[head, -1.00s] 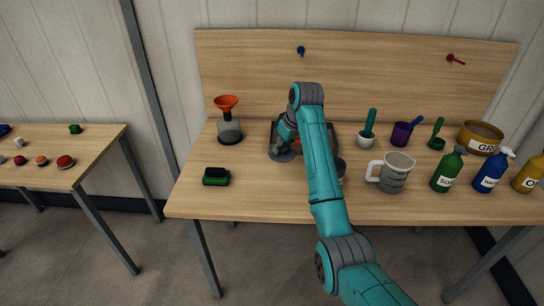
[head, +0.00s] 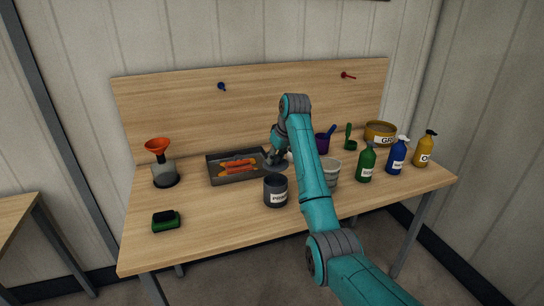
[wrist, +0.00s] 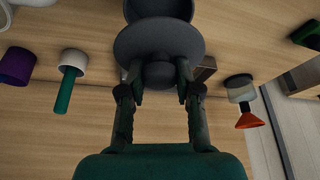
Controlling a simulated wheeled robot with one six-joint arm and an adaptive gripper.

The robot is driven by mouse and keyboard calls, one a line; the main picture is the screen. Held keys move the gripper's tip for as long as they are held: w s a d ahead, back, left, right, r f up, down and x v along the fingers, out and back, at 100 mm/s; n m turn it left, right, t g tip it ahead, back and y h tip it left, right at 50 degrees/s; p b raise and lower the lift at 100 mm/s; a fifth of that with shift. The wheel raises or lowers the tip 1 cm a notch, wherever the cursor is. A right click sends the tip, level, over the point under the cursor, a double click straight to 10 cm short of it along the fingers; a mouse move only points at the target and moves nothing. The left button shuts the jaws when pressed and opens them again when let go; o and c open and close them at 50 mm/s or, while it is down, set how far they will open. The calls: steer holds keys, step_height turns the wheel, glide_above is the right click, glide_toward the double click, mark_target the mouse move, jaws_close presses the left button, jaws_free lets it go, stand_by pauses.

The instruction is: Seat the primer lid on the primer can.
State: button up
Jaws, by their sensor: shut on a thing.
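The primer can (head: 276,192) is a dark grey open cylinder with a white label, upright on the bench in front of the tray's right end. My gripper (wrist: 160,76) is shut on the knob of the primer lid (wrist: 132,42), a flat dark grey disc. In the head view the lid (head: 275,164) is just behind the can's rim, seemingly apart from it; its exact height is unclear. In the wrist view the dark can (wrist: 160,8) shows beyond the lid, partly cut off by the top edge.
A grey tray (head: 216,178) with orange-red items lies left of the lid. A grey-white mug (head: 332,172) stands right of the can, partly behind my arm. Bottles, including a green one (head: 366,164), stand further right. The funnel flask (head: 163,172) and green brush (head: 166,221) are left.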

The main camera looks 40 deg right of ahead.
steer(key=shift+f, duration=3.1)
steer(key=shift+f, duration=0.2)
steer(key=o, duration=1.1)
steer(key=v, duration=1.2)
steer(key=shift+w, duration=0.1)
